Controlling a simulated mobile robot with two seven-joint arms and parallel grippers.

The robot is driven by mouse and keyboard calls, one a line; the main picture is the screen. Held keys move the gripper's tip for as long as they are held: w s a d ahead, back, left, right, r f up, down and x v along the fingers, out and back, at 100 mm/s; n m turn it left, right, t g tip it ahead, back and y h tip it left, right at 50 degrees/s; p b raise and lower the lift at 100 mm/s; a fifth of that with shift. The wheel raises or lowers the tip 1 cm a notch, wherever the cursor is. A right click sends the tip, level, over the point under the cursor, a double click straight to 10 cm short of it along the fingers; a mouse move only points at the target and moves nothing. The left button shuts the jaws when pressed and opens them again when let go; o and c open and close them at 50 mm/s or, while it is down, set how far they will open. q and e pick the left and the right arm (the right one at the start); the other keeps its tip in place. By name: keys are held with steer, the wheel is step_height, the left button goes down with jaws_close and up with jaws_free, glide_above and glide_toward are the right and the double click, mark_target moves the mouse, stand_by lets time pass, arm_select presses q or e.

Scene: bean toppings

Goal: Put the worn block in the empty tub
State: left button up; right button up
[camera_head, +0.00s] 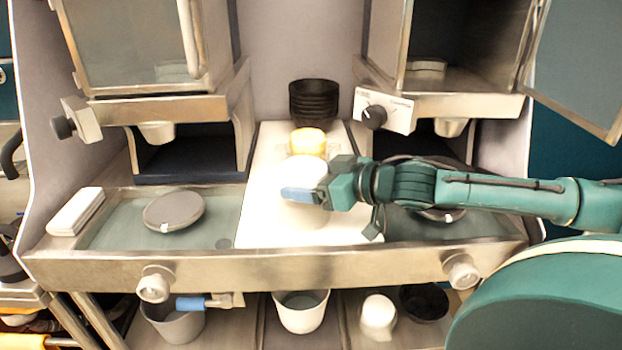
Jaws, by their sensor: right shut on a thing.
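My right gripper (318,193) reaches in from the right above the white counter strip. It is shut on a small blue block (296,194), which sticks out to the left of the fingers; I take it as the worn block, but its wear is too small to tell. A white rounded container (306,170) stands right behind and beneath the block; its inside is not clearly seen. On the lower shelf, a white tub (302,316) looks empty, with a grey inside. A grey bucket (176,323) stands to its left, its inside partly hidden. My left gripper is not in view.
A yellow item (308,139) and a stack of black bowls (314,102) stand at the back of the white strip (262,215). A grey round lid (174,210) lies in the left tray. A metal front edge (215,268) separates counter and lower shelf.

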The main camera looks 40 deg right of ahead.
steer(key=shift+r+p, duration=0.1)
steer(key=shift+p, duration=0.8)
stand_by(0.6)
steer(key=shift+f, duration=0.75)
stand_by(1.0)
steer(key=o, duration=1.1)
steer(key=shift+o, duration=0.2)
steer(key=shift+f, duration=0.1)
